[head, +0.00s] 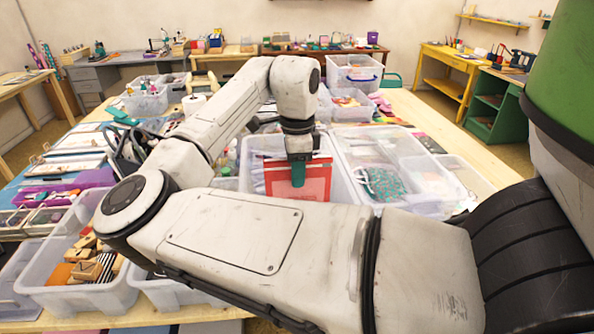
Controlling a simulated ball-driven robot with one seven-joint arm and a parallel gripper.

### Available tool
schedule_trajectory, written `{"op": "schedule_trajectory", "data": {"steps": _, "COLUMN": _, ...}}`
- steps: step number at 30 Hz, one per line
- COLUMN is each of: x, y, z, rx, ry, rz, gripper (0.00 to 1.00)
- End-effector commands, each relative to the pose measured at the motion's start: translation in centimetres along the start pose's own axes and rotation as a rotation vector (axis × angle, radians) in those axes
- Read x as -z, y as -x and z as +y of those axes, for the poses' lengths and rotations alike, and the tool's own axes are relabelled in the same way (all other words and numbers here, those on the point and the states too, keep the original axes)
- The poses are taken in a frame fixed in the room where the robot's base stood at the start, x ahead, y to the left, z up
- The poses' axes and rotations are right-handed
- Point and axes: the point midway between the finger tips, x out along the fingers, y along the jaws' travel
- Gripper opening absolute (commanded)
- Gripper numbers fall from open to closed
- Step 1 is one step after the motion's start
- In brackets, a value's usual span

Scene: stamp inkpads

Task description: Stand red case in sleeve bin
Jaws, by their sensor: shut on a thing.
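A flat red case (314,182) stands roughly upright within a clear plastic bin (345,187), the likely sleeve bin, at the middle of the table. My gripper (298,172) reaches down from above and is shut on the upper edge of the red case. A teal finger shows against the case's near face. The case's lower edge is hidden behind my arm, so I cannot tell whether it touches the bin floor. Pale sleeves or sheets (258,180) show in the bin to the left of the case.
A clear bin with a teal patterned item (384,184) stands to the right. A bin of wooden stamps (92,266) is at the front left. More clear bins (354,74) stand behind. My arm hides much of the table's front.

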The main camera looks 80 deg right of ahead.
Motion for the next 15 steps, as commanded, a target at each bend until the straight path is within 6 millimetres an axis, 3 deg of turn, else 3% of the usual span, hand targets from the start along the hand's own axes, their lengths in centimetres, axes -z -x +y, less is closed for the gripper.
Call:
{"op": "schedule_trajectory", "data": {"steps": 6, "x": -0.1, "y": -2.4, "z": 0.0, "rx": 0.000, "ry": 0.001, "rz": -0.001, "gripper": 0.00}}
{"op": "schedule_trajectory", "data": {"steps": 15, "x": 0.0, "y": -4.3, "z": 0.0, "rx": -0.001, "ry": 0.000, "rz": 0.002, "gripper": 0.00}}
